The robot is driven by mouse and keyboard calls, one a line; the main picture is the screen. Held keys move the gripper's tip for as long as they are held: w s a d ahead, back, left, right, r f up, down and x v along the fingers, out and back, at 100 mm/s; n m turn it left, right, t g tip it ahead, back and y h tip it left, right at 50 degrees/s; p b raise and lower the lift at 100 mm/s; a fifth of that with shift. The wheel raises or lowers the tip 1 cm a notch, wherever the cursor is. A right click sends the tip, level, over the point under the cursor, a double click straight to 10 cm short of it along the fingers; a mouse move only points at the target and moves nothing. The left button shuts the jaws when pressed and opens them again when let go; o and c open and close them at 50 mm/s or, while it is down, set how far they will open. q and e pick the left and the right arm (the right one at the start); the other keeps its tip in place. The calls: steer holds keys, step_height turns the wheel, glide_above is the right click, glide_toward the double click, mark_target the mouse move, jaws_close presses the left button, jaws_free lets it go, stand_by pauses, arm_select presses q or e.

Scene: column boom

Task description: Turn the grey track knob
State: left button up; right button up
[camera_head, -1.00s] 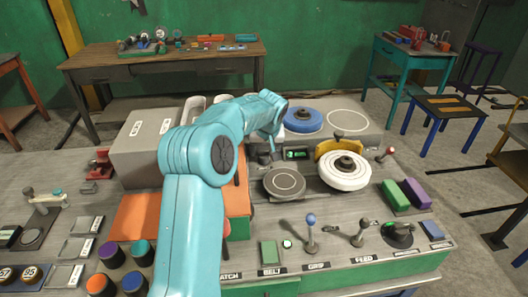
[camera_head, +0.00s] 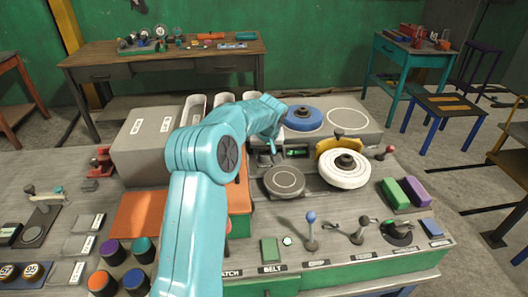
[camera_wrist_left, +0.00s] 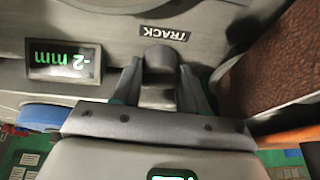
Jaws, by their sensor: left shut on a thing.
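The grey track knob (camera_wrist_left: 158,62) shows in the left wrist view below the TRACK label (camera_wrist_left: 165,33). My left gripper (camera_wrist_left: 160,88) has one finger on each side of the knob and is shut on it. In the head view my left gripper (camera_head: 270,146) reaches down at the knob beside the small green display, and the hand and forearm partly hide that spot. The display (camera_wrist_left: 63,63) reads -2 mm, upside down in the wrist view. My right gripper is not in view.
A dark grey disc (camera_head: 284,181) and a white wheel (camera_head: 343,171) with a yellow guard lie in front and to the right. A blue roll (camera_head: 302,118) stands behind. Levers, including a blue-topped one (camera_head: 311,230), line the front. A brown block (camera_wrist_left: 275,62) is close beside the gripper.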

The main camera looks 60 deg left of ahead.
arm_select(q)
steer(key=shift+w+f+n+g+b, duration=0.15)
steer(key=shift+n+g+b, duration=0.15)
steer(key=shift+n+b, duration=0.4)
steer(key=shift+n+g, duration=0.3)
steer(key=shift+n, duration=0.5)
steer(key=shift+w+r+n+g+p, duration=0.1)
steer(key=shift+n+g+p, duration=0.25)
steer(key=shift+n, duration=0.55)
steer(key=shift+w+r+n+g+p, duration=0.1)
steer(key=shift+n+g+p, duration=0.2)
steer(key=shift+n, duration=0.6)
steer(key=shift+s, duration=0.1)
steer(key=o, duration=0.9)
steer(key=shift+o, duration=0.6)
steer(key=shift+f, duration=0.1)
